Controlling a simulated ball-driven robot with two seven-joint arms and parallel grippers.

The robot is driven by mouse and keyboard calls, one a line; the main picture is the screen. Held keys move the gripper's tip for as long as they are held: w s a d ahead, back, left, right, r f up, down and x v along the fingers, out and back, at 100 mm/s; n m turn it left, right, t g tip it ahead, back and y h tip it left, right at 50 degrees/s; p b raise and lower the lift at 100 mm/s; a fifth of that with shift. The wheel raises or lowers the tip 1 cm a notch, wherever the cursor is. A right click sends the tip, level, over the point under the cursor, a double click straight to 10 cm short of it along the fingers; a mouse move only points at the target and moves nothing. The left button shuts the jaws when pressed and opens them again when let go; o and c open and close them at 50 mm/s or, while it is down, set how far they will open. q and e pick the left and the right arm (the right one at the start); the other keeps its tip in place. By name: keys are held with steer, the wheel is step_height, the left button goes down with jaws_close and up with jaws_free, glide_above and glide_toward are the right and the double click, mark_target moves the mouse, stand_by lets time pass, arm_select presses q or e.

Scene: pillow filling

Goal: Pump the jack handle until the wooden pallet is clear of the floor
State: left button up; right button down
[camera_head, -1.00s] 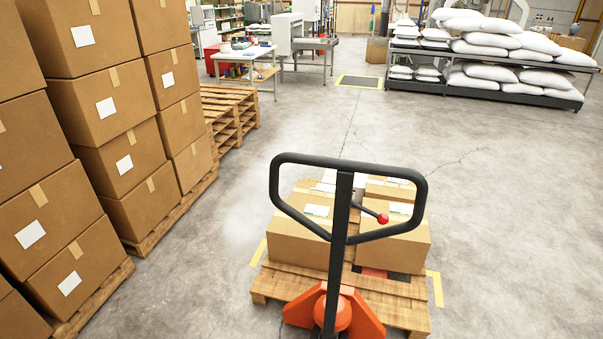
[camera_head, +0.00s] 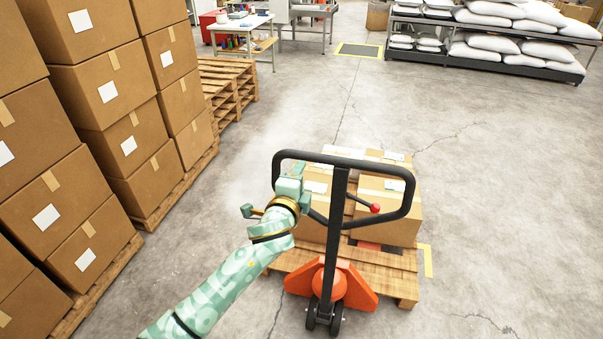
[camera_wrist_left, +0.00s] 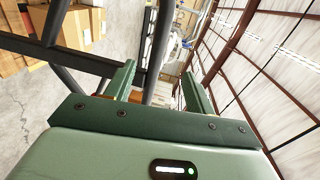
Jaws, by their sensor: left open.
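The black looped jack handle (camera_head: 340,228) stands upright above the orange jack body (camera_head: 330,286), with a small red-knobbed lever (camera_head: 376,208) inside the loop. The wooden pallet (camera_head: 385,277) sits beyond the jack, carrying cardboard boxes (camera_head: 390,228); I cannot tell whether a gap lies under it. My left gripper (camera_head: 284,180) is at the left side of the handle loop. In the left wrist view, its fingers (camera_wrist_left: 157,74) are open, and a black handle bar (camera_wrist_left: 160,40) shows between them; I cannot tell whether they touch it. My right gripper is not in view.
Tall stacks of cardboard boxes (camera_head: 120,105) stand along the left. Empty pallets (camera_head: 228,85) are behind them. A rack with white sacks (camera_head: 500,48) stands at the back right. The concrete floor on the right is clear.

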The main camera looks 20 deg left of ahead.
mark_target(310, 161)
arm_select(q)
steer(key=w+b, duration=0.2)
steer(key=w, duration=0.1)
steer(key=w+f+b, duration=0.1)
steer(key=w+b, duration=0.2)
steer(key=w, duration=0.1)
steer(key=w+f+b, duration=0.1)
steer(key=w+b, duration=0.2)
steer(key=w, duration=0.1)
steer(key=shift+w+f, duration=0.15)
steer(key=shift+w, duration=0.05)
steer(key=shift+w+b, duration=0.45)
steer(key=shift+w, duration=0.3)
jaws_close()
